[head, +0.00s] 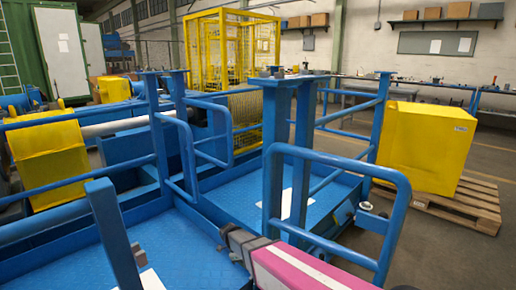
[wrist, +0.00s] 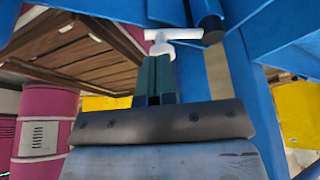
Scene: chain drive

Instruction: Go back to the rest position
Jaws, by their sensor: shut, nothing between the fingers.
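My gripper (wrist: 153,75) shows in the wrist view, its two green-grey fingers together and nothing between them. Just beyond the fingertips, a white T-shaped handle (wrist: 172,34) with a dark round end stands in front of blue metalwork. I cannot tell whether the fingertips touch it. In the head view, a grey and pink arm section, apparently mine, reaches in from the bottom right among the blue rails, and the gripper's fingers cannot be made out there.
Blue posts and a blue guard rail (head: 398,215) stand close around the arm, above a blue platform floor (head: 185,250). A yellow box (head: 426,145) sits on a wooden pallet (head: 470,200) at right. A pink drum (wrist: 47,120) shows at left in the wrist view.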

